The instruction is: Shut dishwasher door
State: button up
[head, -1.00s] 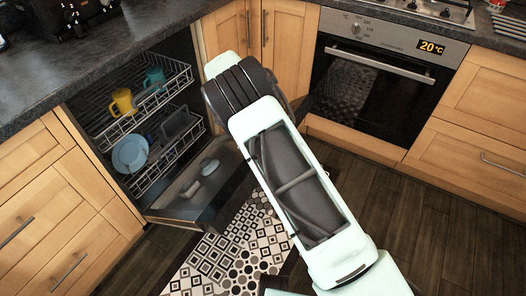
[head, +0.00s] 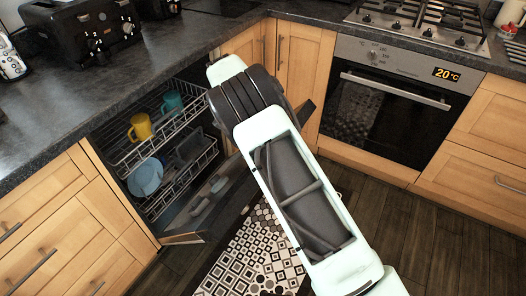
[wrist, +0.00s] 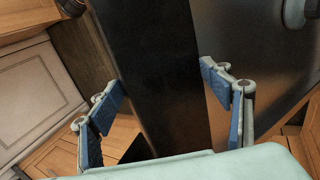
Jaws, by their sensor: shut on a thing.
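The dishwasher door (head: 212,205) is partly open, tilted up from its hinge, with its dark inner face showing in the head view. In the wrist view a broad dark edge of the door (wrist: 150,70) runs between the blue-padded fingers of my gripper (wrist: 163,92). My gripper is shut on this edge. In the head view my gripper is hidden behind my arm.
Two pulled-out racks hold a yellow mug (head: 141,127), a teal mug (head: 172,101) and a blue plate (head: 145,177). A dark worktop (head: 120,80) runs above. The oven (head: 380,110) stands at right. A patterned mat (head: 250,262) lies on the floor below the door.

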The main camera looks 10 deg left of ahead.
jog(key=shift+a+f+y, duration=0.15)
jog(key=shift+a+f, duration=0.1)
jog(key=shift+a, duration=0.3)
jog(key=shift+a+f+y, duration=0.15)
jog(key=shift+a+f, duration=0.05)
jog(key=shift+a, duration=0.35)
jog(key=o, duration=1.7)
jog(key=shift+w+a+f, duration=0.1)
jog(key=shift+w+f, duration=0.05)
jog(key=shift+f, duration=0.1)
jog(key=shift+o, duration=0.2)
jog(key=shift+r, duration=0.1)
jog(key=shift+d+r, duration=0.15)
jog(key=shift+d, duration=0.05)
jog(key=v, duration=1.2)
